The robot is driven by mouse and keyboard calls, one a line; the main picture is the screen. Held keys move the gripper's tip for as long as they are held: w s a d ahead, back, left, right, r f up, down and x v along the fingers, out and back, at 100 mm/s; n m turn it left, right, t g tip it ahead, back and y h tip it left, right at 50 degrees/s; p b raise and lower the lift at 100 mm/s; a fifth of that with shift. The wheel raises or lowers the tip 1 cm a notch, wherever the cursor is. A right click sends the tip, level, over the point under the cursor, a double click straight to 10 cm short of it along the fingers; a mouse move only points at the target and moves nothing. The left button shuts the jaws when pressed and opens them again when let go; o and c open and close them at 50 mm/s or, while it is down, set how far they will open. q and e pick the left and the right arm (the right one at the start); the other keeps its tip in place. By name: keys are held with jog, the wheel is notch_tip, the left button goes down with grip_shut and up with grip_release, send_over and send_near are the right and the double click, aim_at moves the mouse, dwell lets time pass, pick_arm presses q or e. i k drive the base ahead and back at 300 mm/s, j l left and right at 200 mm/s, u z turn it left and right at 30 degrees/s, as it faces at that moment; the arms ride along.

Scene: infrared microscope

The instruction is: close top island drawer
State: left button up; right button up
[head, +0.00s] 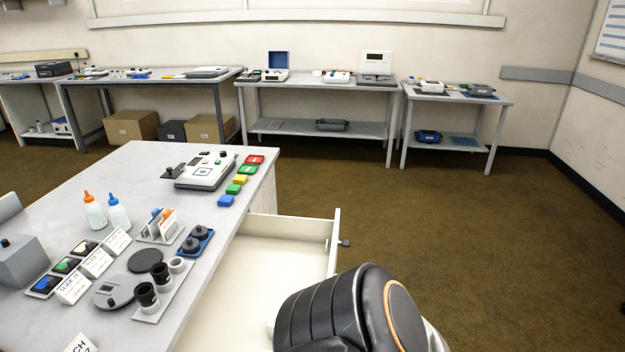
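The top island drawer (290,240) is pulled out to the right from under the grey island top (150,157). It is white, and the part of its inside that shows is bare. A small dark handle (345,243) shows on the outer face of its front panel (334,243). One of my arms, black and grey with an orange ring, covers the near part of the drawer and its front. Neither gripper shows in the head view, so contact with the drawer cannot be seen.
On the island stand a white device (205,171), coloured blocks (240,179), two dropper bottles (95,212), a blue tray (198,242) and dark eyepieces (146,295). Brown floor (450,230) right of the drawer is clear. Benches (318,88) line the back wall.

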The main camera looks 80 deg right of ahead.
aim_at(268, 259)
jog(key=k+z, duration=0.2)
jog(key=z, duration=0.15)
jog(key=k+z, duration=0.2)
jog(key=z, duration=1.7)
jog(key=l+u, duration=0.15)
jog(key=u, duration=0.35)
jog(key=l+u, duration=0.1)
jog(key=u, duration=0.35)
jog(key=k, duration=0.05)
